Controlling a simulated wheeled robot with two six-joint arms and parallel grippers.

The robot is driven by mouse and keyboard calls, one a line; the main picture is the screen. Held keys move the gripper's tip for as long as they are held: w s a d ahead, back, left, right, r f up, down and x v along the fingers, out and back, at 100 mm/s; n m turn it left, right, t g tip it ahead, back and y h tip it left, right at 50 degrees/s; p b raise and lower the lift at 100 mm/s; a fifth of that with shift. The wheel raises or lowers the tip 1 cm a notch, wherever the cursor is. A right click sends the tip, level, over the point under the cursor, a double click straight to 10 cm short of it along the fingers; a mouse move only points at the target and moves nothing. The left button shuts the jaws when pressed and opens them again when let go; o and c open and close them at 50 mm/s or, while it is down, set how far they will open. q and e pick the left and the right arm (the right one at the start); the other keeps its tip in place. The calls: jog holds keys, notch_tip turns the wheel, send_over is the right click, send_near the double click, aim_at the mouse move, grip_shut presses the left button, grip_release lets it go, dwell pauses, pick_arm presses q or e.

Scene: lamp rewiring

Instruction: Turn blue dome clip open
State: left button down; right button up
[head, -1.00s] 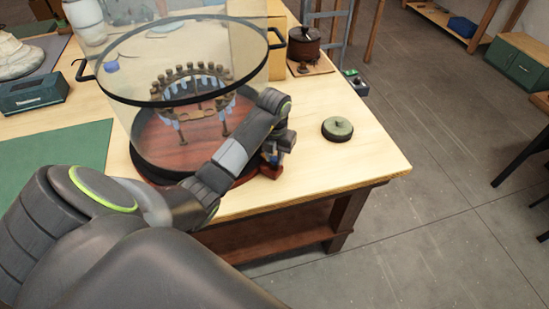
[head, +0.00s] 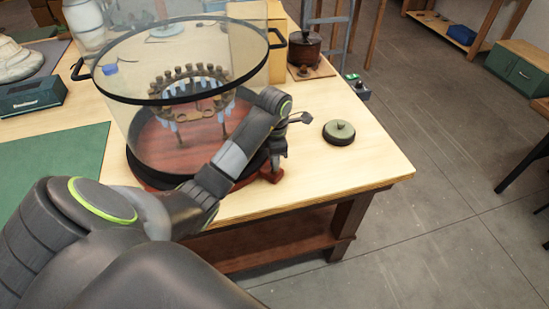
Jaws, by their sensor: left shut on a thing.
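The clear dome (head: 190,75) with a black rim stands on a round red-brown base at the front of the bench. A small blue clip (head: 110,69) shows at its left, seen through or on the glass. My left gripper (head: 277,160) is at the dome's right front edge, just above a small red-brown block (head: 271,176). It is shut on a clip there, which its fingers hide almost wholly; a blue part showed there earlier. My right gripper is not in view.
A ring-shaped lamp (head: 190,85) with several arms is inside the dome. A round green-topped piece (head: 339,131) lies on the bench to the right. A dark pot (head: 304,47) stands behind. A green mat (head: 55,165) and a teal box (head: 30,95) are at left.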

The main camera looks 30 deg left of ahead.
pick_arm(q)
jog(key=m, duration=0.4)
jog(key=shift+m, duration=0.3)
dwell(0.3)
jog(key=c, duration=1.2)
grip_release()
jog(key=shift+c, duration=0.2)
